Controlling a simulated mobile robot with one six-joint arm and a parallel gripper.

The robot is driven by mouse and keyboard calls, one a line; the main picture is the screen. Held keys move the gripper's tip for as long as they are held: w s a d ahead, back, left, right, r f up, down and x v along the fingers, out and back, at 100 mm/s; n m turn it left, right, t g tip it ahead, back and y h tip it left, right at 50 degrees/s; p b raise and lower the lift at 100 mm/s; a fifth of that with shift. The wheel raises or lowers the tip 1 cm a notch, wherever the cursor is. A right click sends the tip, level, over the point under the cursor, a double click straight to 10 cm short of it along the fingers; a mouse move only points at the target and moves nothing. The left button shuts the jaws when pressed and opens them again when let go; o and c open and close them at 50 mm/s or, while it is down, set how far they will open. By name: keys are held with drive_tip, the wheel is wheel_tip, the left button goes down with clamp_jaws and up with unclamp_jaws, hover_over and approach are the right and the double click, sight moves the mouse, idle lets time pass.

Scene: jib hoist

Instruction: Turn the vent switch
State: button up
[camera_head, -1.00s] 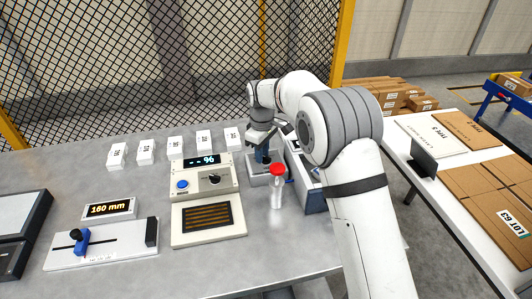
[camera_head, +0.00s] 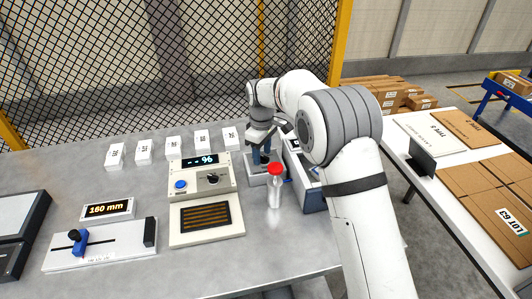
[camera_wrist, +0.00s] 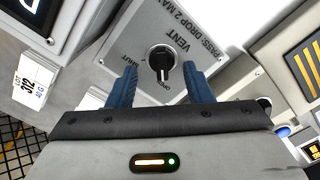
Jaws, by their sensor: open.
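The vent switch (camera_wrist: 161,62) is a round black knob with a white pointer line, on a grey panel (camera_wrist: 205,28) marked VENT in the wrist view. Its pointer points down in the picture, toward a small word that seems to read OPEN; SHUT is printed to its left. My gripper (camera_wrist: 163,76) is open, one blue finger to each side of the knob. I cannot tell if the fingers touch it. In the head view my gripper (camera_head: 262,154) points down over a small grey box (camera_head: 264,181) on the table, and the knob is hidden there.
A clear red-capped bottle (camera_head: 275,190) stands just in front of that box. A console with a % display (camera_head: 201,162) is to its left, and a blue-grey case (camera_head: 312,195) is close on its right. Several white labelled blocks (camera_head: 173,146) line the back.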

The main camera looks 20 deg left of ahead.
wheel_tip(320, 180, up, 8)
drive_tip(key=shift+f+b, duration=0.2)
drive_tip(key=shift+b, duration=0.2)
drive_tip(key=shift+d+r, duration=0.2)
drive_tip(key=shift+d, duration=0.1)
drive_tip(key=s+d+r+m, duration=0.2)
drive_tip(key=s+d+r, duration=0.1)
drive_tip(key=d, duration=0.4)
drive_tip(key=s+d+r+m+t, duration=0.1)
drive_tip(key=s+d+r+m, duration=0.15)
drive_tip(key=d, duration=0.55)
drive_tip(key=s+d+r+m, duration=0.2)
drive_tip(key=d+r+m, duration=0.1)
drive_tip(key=d, duration=0.4)
drive_tip(key=s+d+f+m+t, duration=0.1)
drive_tip(key=s+d+f+m, duration=0.1)
drive_tip(key=s+d+m, duration=0.2)
drive_tip(key=s+d+f+m+t, duration=0.1)
drive_tip(key=s+d+m, duration=0.3)
drive_tip(key=s+d, duration=0.7)
drive_tip(key=s+f, duration=0.1)
drive_tip(key=s, duration=0.5)
drive_tip(key=shift+d+f, duration=0.25)
drive_tip(key=shift+f, duration=0.15)
